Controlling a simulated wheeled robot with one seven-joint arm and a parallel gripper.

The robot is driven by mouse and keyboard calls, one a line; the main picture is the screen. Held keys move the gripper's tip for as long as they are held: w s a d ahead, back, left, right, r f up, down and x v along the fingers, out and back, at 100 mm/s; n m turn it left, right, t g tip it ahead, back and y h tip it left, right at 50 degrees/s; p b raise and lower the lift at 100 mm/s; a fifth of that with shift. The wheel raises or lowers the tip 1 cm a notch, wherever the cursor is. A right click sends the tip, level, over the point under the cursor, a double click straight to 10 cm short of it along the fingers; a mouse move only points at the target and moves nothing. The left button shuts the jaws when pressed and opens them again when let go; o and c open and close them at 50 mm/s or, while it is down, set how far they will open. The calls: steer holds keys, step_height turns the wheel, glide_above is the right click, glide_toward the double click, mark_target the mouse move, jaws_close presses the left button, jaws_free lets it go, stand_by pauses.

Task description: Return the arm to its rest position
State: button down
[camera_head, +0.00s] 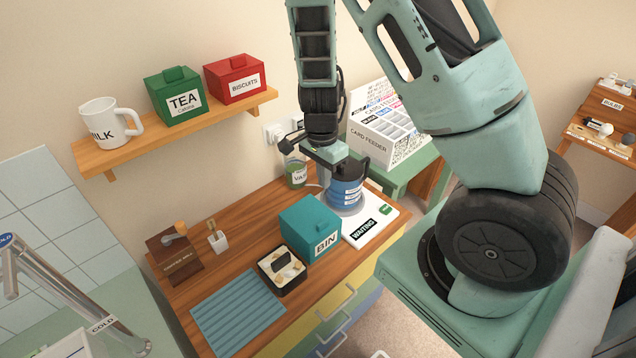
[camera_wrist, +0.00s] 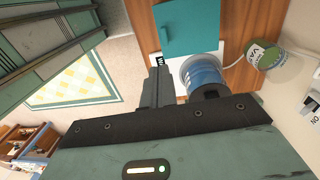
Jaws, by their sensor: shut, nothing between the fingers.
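My arm comes down from the top of the head view. My gripper (camera_head: 338,158) is over the back part of the wooden counter (camera_head: 235,232), just above a blue canister (camera_head: 346,193) with white bands. In the wrist view the dark fingers of my gripper (camera_wrist: 158,76) are together with nothing between them. The blue canister (camera_wrist: 202,70) shows beside them, apart from the fingertips as far as this view tells. It stands on a white board (camera_head: 378,222) marked WAITING. The gripper partly hides the canister's top in the head view.
The wall shelf (camera_head: 172,132) holds a mug (camera_head: 110,122) and two boxes. A card feeder (camera_head: 385,125) stands behind. The ribbed blue mat (camera_head: 238,311) is clear.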

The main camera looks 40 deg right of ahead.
steer(key=shift+r, duration=0.15)
steer(key=s+a+r+n+y+b, duration=0.1)
steer(key=s+a+r+n, duration=0.15)
steer(key=a+n, duration=0.4)
steer(key=s+a+r+n+y+b, duration=0.1)
steer(key=s+a+r+n+b, duration=0.2)
steer(key=a, duration=0.6)
steer(key=s+a+r+n+b, duration=0.1)
steer(key=s+a+r+n, duration=0.2)
steer(key=s+n, duration=0.3)
steer(key=s+a+r+n+h+b, duration=0.1)
steer(key=s+a+r+n, duration=0.2)
steer(key=n, duration=0.7)
steer(key=s+a, duration=0.2)
steer(key=s, duration=0.2)
steer(key=shift+a+t, duration=0.35)
steer(key=shift+t, duration=0.05)
